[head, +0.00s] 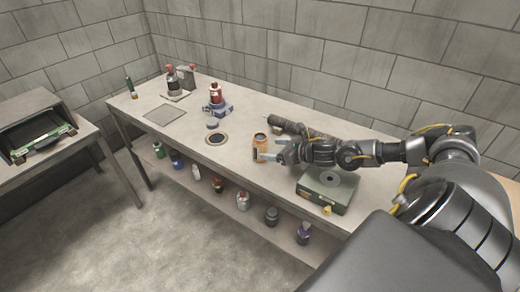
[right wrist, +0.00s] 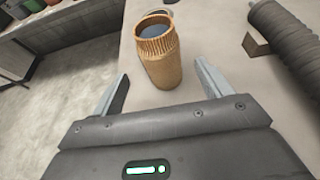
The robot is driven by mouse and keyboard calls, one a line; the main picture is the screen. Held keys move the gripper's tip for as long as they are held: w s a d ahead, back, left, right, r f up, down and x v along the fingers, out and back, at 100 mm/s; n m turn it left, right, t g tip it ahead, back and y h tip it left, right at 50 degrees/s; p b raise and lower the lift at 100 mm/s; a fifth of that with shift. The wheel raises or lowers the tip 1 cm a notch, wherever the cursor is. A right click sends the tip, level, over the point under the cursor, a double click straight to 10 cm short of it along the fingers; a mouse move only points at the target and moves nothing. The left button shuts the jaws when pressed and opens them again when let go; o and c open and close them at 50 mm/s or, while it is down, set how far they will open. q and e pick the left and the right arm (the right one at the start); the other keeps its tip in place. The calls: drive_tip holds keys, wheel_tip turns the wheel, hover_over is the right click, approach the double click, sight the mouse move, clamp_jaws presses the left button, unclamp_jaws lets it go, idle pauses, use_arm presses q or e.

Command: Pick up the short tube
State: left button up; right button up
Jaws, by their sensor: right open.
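The short tube (head: 260,147) is a squat orange-gold mesh cylinder standing upright on the long workbench. In the right wrist view it (right wrist: 162,62) shows a ribbed rim and a dark top. My right gripper (head: 274,149) is open beside it, coming from the right. In the right wrist view the two fingers of the gripper (right wrist: 161,80) are spread, one to each side of the tube's lower part. I see no contact with it. My left gripper is not in view.
A long dark ribbed cylinder (right wrist: 288,38) lies on a block to the tube's right. A green box (head: 327,190) stands near the bench's front edge. A blue stand with a red bottle (head: 216,94) is further left. Several bottles stand on the lower shelf.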

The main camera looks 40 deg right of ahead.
sight(266, 150)
drive_tip(key=shift+x, duration=1.15)
drive_tip(key=shift+w+f+p, duration=0.1)
drive_tip(key=shift+w+p, duration=0.05)
drive_tip(key=shift+p, duration=0.15)
drive_tip(key=x, duration=0.2)
drive_tip(key=p+x, duration=0.1)
drive_tip(key=shift+w+f, duration=0.25)
drive_tip(key=shift+f, duration=0.2)
drive_tip(key=shift+w+f, duration=0.25)
drive_tip(key=shift+w, duration=0.2)
drive_tip(key=shift+s, duration=0.1)
drive_tip(key=c, duration=1.1)
